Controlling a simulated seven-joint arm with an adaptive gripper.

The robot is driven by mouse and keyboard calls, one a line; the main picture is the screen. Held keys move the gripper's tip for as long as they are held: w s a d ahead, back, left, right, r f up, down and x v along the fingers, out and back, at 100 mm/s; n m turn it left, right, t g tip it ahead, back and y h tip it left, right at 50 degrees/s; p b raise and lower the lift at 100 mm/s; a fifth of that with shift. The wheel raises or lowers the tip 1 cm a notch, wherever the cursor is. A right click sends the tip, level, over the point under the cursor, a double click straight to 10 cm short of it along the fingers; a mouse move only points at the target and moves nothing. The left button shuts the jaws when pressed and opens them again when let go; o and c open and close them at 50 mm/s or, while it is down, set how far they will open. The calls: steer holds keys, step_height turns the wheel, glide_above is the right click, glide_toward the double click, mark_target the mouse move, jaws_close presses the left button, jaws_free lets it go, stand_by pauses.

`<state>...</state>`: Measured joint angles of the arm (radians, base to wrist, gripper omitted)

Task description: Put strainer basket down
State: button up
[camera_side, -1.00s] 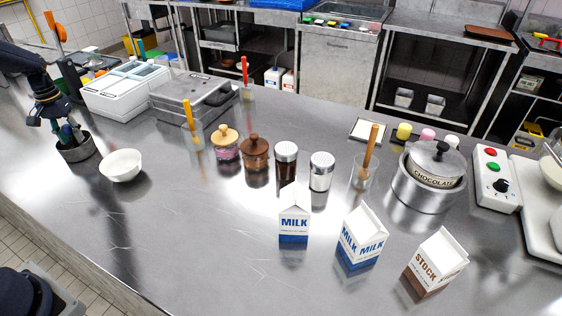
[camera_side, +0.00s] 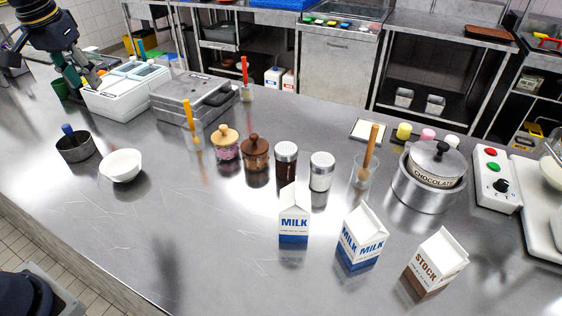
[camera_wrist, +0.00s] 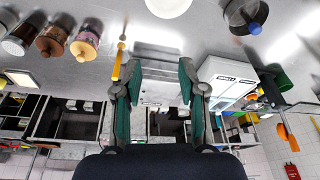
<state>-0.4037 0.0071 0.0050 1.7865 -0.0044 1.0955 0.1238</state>
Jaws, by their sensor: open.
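The strainer basket appears to be the grey metal round vessel with a blue grip (camera_side: 75,147), standing upright on the steel counter at the left in the side view. It also shows at the top right of the wrist view (camera_wrist: 246,18). My gripper (camera_side: 84,76) is behind and above it, apart from it, beside the white box unit. In the wrist view my gripper (camera_wrist: 157,78) has its two green fingers spread with nothing between them. The inside of the vessel is mostly hidden.
A white bowl (camera_side: 121,167) stands right of the vessel. The white box unit (camera_side: 125,92) and a grey metal appliance (camera_side: 185,98) are close to my gripper. Jars (camera_side: 255,153) and milk cartons (camera_side: 294,215) stand farther right. The counter's front left is clear.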

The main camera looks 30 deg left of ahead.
steer(key=s+d+f+m+t+h, duration=0.1)
steer(key=s+d+f+m+t, duration=0.2)
steer(key=s+d, duration=1.2)
steer(key=shift+f, duration=0.3)
